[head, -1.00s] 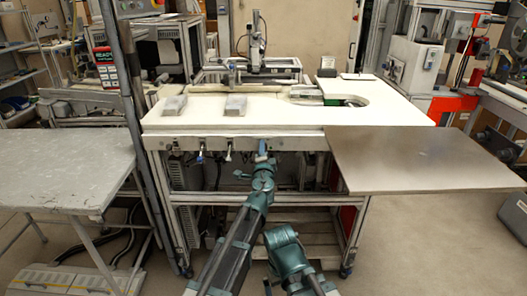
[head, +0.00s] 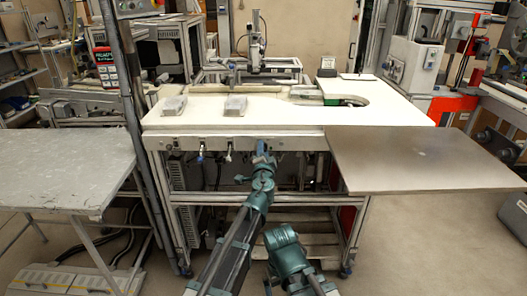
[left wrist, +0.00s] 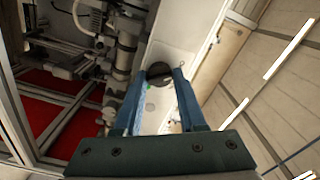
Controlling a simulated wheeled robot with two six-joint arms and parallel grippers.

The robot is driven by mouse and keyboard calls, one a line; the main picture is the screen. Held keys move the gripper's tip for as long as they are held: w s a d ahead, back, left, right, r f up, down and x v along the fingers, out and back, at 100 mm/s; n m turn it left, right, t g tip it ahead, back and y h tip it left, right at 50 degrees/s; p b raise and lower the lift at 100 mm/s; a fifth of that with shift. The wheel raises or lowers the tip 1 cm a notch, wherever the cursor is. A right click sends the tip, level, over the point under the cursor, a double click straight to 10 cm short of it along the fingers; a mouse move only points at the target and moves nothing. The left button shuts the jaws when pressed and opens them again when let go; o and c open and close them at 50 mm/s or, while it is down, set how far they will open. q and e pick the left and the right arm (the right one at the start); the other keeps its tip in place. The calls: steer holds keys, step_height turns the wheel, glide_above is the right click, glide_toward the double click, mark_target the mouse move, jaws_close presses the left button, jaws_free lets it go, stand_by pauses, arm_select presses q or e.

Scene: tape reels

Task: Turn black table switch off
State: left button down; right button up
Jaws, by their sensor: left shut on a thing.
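The black table switch (left wrist: 160,72) is a dark round knob on the pale front panel of the white-topped table (head: 380,112). In the left wrist view it sits between the tips of my left gripper's blue fingers, which are shut on it. In the head view my left gripper (head: 263,148) reaches up to the panel below the table's front edge and hides the switch. My right arm shows low in the middle of the head view, but its gripper cannot be made out.
Two other small fittings (head: 229,152) hang from the panel left of my gripper. A flat brown board (head: 420,160) juts out at the right. A grey table (head: 65,170) stands at the left. Two clear-looking blocks (head: 236,105) lie on the white top.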

arm_select(q)
steer(key=c, duration=0.5)
jaws_free()
steer(key=shift+s, duration=0.15)
